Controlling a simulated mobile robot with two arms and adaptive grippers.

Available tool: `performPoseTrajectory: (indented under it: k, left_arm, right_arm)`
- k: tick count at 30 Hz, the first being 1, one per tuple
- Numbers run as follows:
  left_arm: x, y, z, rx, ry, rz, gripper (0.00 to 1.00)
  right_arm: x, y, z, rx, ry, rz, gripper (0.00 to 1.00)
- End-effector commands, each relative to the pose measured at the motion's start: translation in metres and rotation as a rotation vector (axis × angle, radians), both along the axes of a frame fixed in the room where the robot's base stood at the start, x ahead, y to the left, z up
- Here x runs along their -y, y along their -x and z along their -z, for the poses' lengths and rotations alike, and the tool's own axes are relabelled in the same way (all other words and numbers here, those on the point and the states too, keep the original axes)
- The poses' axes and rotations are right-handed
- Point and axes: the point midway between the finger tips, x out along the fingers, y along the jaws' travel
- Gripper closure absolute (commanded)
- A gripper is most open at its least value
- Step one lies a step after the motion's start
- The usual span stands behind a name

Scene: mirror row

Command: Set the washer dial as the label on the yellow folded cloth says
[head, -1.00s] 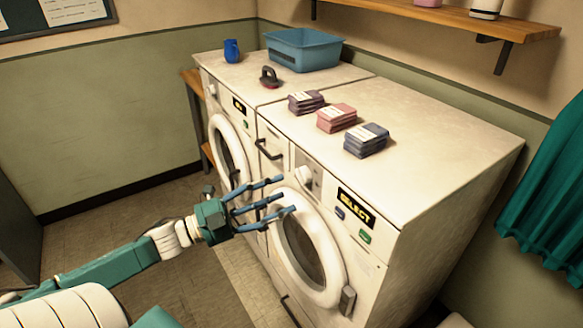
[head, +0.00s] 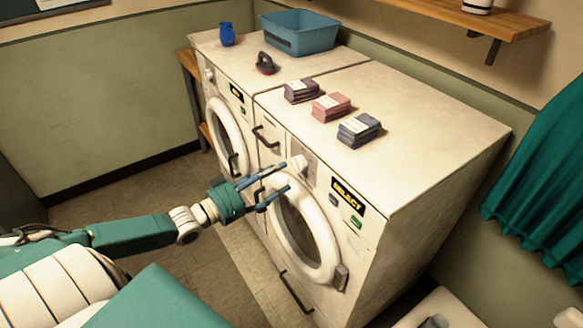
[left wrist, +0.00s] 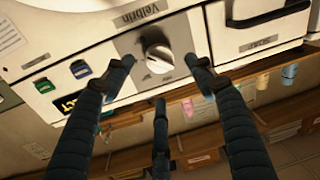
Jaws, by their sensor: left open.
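The washer (head: 420,150) nearer me has a round white dial (head: 299,163) on its front panel, left of a display reading SELECT (head: 347,196). The dial (left wrist: 157,58) also shows in the left wrist view, on a grey plate. My left gripper (head: 280,182) is open, its fingers pointing at the dial. In the left wrist view two fingertips lie either side of the dial, apart from it, with the third finger below. Three folded cloth stacks with white labels lie on top: dark purple (head: 301,91), pink (head: 331,107) and grey-blue (head: 359,131). None looks yellow; the labels are too small to read.
A second machine (head: 225,95) stands at the left. A blue basin (head: 300,33), a blue jug (head: 227,34) and a dark-handled object (head: 266,64) stand on top. The round door (head: 300,230) sits below the dial. A teal curtain (head: 540,175) hangs at the right.

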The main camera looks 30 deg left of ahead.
Motion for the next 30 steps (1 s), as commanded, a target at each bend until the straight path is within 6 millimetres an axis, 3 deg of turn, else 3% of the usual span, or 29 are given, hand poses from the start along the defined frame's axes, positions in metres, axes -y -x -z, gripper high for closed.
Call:
performPoseTrajectory:
  k: [6, 12, 25, 30]
  left_arm:
    - [0.01, -0.032, -0.002, 0.004, 0.0, -0.001, 0.44]
    - [0.015, -0.049, -0.001, 0.002, 0.0, 0.0, 0.44]
    - [0.018, -0.055, 0.0, -0.001, -0.001, 0.0, 0.44]
    - [0.018, -0.055, 0.0, 0.0, -0.001, 0.0, 0.78]
  right_arm:
    - [0.0, 0.0, -0.001, 0.0, 0.0, 0.0, 0.1]
    - [0.0, 0.0, -0.002, 0.0, 0.0, 0.0, 0.1]
    - [0.0, 0.0, -0.002, -0.001, 0.0, 0.0, 0.1]
    - [0.0, 0.0, -0.002, -0.001, 0.0, 0.0, 0.1]
